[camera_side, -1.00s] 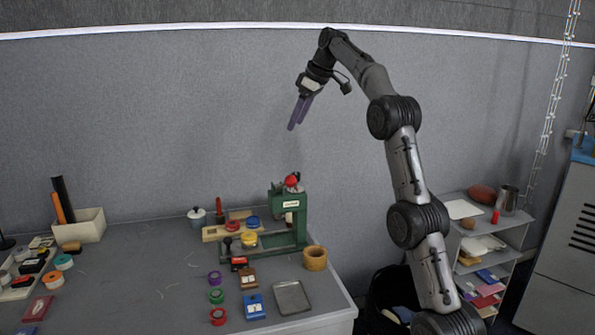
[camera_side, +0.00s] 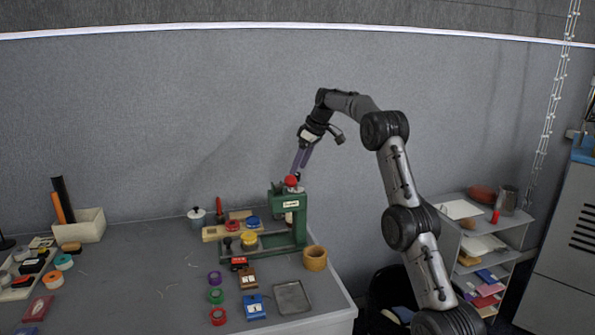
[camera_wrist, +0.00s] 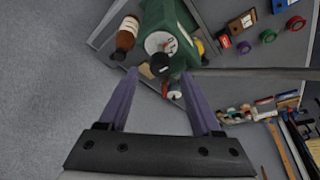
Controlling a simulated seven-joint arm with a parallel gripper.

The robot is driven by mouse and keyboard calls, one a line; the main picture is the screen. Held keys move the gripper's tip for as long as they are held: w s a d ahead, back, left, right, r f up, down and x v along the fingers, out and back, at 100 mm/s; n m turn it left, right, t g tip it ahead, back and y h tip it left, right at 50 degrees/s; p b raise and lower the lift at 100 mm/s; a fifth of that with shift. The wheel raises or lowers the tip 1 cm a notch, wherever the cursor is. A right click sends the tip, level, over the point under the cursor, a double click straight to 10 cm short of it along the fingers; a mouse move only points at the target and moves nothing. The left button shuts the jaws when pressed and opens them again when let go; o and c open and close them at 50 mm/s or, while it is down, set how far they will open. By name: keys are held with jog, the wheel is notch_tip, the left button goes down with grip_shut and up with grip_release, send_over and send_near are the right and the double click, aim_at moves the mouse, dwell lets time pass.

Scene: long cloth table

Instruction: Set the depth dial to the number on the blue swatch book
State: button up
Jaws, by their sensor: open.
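A green press (camera_side: 290,220) stands near the table's right end, with a red knob (camera_side: 291,181) on top. In the wrist view, the press (camera_wrist: 178,25) shows a round white dial (camera_wrist: 160,43) with dark and red marks; its setting is too small to read. A blue swatch book (camera_side: 255,307) lies near the table's front edge; its number is not legible. A blue piece that may be it shows at the wrist view's top edge (camera_wrist: 278,6). My gripper (camera_side: 298,171) is open and empty, pointing down just above the press top. Its fingers (camera_wrist: 159,76) are apart, near the dial.
Coloured rolls (camera_side: 216,296) stand left of the books. The table's middle left is mostly clear.

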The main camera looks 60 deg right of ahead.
jog(key=shift+x, duration=1.25)
grip_shut()
